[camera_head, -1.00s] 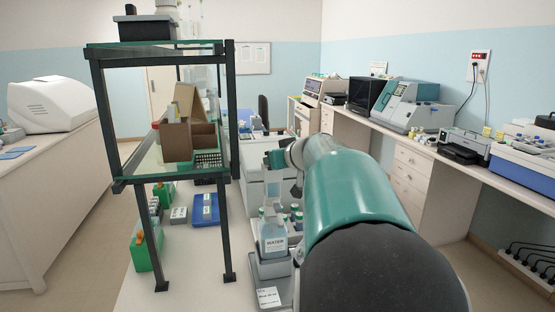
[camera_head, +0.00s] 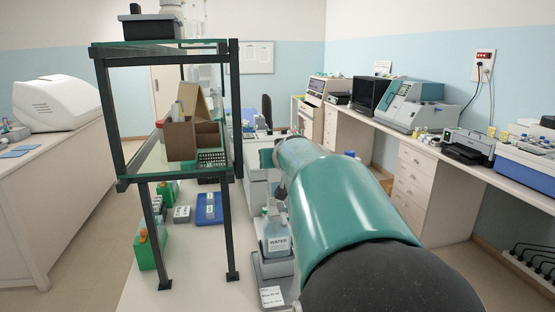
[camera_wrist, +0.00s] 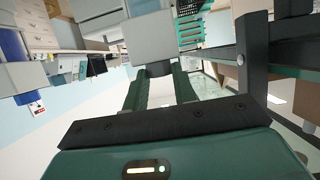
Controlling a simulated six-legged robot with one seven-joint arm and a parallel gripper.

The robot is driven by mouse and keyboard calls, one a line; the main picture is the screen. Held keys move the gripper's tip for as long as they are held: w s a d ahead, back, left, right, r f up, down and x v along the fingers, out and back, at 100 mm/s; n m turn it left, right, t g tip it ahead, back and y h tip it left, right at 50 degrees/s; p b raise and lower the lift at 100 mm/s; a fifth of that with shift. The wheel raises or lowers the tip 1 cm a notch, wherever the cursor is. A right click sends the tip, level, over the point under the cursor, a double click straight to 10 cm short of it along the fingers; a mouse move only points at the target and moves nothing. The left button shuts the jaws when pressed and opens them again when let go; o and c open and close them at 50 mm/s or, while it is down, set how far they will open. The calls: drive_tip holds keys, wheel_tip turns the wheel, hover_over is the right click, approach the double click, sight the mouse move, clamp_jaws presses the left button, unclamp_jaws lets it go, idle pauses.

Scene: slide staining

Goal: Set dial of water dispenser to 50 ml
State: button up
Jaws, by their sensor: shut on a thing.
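The water dispenser stands on the bench in the head view, with a clear bottle labelled WATER (camera_head: 277,241) on its grey base (camera_head: 272,268). My arm covers its right side and upper part. My gripper (camera_wrist: 159,80) shows in the wrist view with its two dark green fingers closed around a small dark grey piece (camera_wrist: 158,68), which appears to be the dial. A light grey block (camera_wrist: 150,38), apparently part of the dispenser, lies just beyond the fingertips. The dial's marks and setting cannot be read. The gripper is mostly hidden in the head view.
A black-framed shelf (camera_head: 237,130) with a brown cardboard box (camera_head: 193,141) stands close to the left of the dispenser. A blue tray (camera_head: 209,209) and green boxes (camera_head: 149,252) sit on the bench below. A printed card (camera_head: 271,297) lies at the dispenser's front.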

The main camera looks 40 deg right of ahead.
idle(0.4)
drive_tip(key=o, duration=1)
drive_tip(key=v, duration=1.3)
drive_tip(key=shift+s+a, duration=0.25)
drive_tip(key=shift+r, duration=0.15)
